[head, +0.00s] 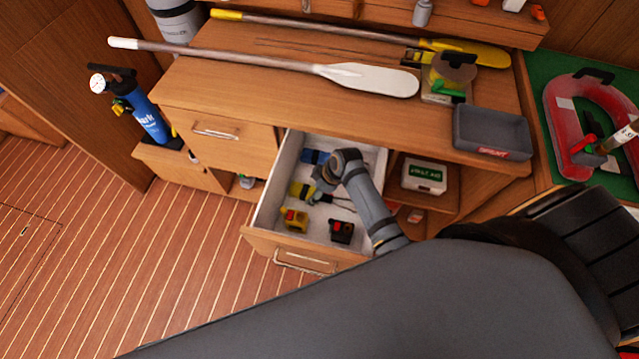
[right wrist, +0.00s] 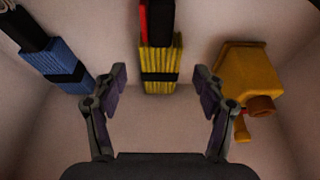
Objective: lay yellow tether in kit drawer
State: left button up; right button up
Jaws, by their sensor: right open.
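The yellow tether (right wrist: 160,62) is a flat coiled bundle with a black band and a red and black part at its far end. It lies in the open kit drawer (head: 265,215), where it also shows in the head view (head: 301,190). My right gripper (right wrist: 160,92) is open, with its fingers spread on either side of the tether's near end and nothing gripped. In the head view my right gripper (head: 322,182) reaches down into the drawer and hides part of its contents. My left gripper is not in view.
A blue coiled line (right wrist: 62,65) lies left of the tether in the wrist view, and a yellow tool (right wrist: 250,78) lies right of it. A black and red item (head: 342,231) sits near the drawer front. Paddles (head: 365,79) and a grey tray (head: 491,132) rest on the counter above.

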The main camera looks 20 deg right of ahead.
jog(key=v, duration=1)
jog(key=shift+r, duration=0.25)
jog(key=shift+d+r, duration=0.1)
